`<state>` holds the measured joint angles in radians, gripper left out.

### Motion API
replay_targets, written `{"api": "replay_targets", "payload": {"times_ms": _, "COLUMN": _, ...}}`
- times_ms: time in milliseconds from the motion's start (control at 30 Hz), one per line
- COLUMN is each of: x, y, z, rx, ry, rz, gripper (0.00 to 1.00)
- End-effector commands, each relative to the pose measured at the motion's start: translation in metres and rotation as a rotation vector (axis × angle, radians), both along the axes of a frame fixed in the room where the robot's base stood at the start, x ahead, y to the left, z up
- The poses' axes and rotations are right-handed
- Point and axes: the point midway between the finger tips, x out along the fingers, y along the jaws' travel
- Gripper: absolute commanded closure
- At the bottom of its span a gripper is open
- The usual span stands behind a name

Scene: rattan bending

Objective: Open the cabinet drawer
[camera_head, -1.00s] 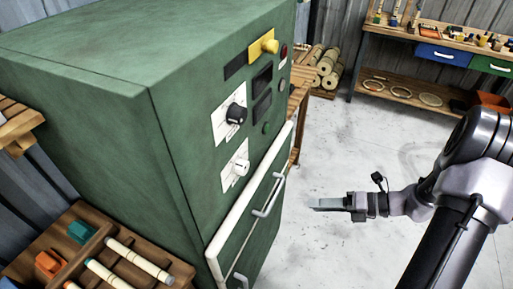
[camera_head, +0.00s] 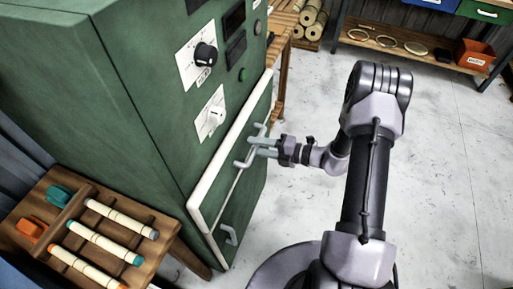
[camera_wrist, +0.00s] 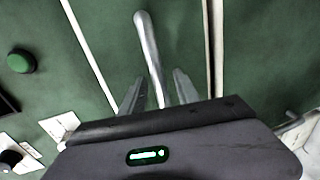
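The green cabinet (camera_head: 150,75) stands at the left in the head view. Its upper drawer (camera_head: 222,188) has a pale edge and a slanting metal bar handle (camera_head: 243,163). The drawer looks closed. My gripper (camera_head: 264,147) is at this handle, with its fingers pointing left toward the cabinet front. In the wrist view, the handle bar (camera_wrist: 148,50) runs down between my two fingers (camera_wrist: 157,95), which are apart with a small gap on each side. The handle's lower end is hidden behind the gripper body there.
A second handle (camera_head: 230,235) is lower on the cabinet front. Knobs (camera_head: 205,54) are on the panel above. A wooden rack (camera_head: 150,255) with rods stands at the lower left. A workbench (camera_head: 432,62) is at the back right. The floor right of my arm is clear.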

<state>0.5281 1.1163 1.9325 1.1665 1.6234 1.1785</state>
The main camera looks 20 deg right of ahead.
Motion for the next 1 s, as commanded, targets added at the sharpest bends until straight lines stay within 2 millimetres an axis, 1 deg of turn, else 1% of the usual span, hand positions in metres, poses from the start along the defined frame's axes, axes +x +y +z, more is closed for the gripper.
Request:
{"api": "replay_targets", "payload": {"times_ms": 100, "x": 0.0032, "y": 0.0042, "z": -0.0009, "rx": 0.0, "ry": 0.0, "rz": 0.0, "gripper": 0.62}}
{"api": "replay_targets", "payload": {"times_ms": 300, "x": 0.0033, "y": 0.0043, "z": -0.0004, "rx": 0.0, "ry": 0.0, "rz": -0.001, "gripper": 0.62}}
{"api": "replay_targets", "payload": {"times_ms": 333, "x": 0.0033, "y": 0.0043, "z": -0.0005, "rx": 0.0, "ry": 0.0, "rz": 0.0, "gripper": 0.64}}
{"api": "replay_targets", "payload": {"times_ms": 467, "x": 0.0031, "y": 0.0043, "z": -0.0005, "rx": 0.0, "ry": 0.0, "rz": 0.0, "gripper": 0.9}}
{"api": "replay_targets", "payload": {"times_ms": 500, "x": 0.0031, "y": 0.0043, "z": -0.0005, "rx": 0.0, "ry": 0.0, "rz": 0.0, "gripper": 0.97}}
{"api": "replay_targets", "payload": {"times_ms": 533, "x": 0.0031, "y": 0.0042, "z": -0.0005, "rx": 0.0, "ry": 0.0, "rz": 0.0, "gripper": 1.0}}
{"api": "replay_targets", "payload": {"times_ms": 1000, "x": 0.0029, "y": 0.0042, "z": -0.0005, "rx": 0.0, "ry": 0.0, "rz": 0.0, "gripper": 1.0}}
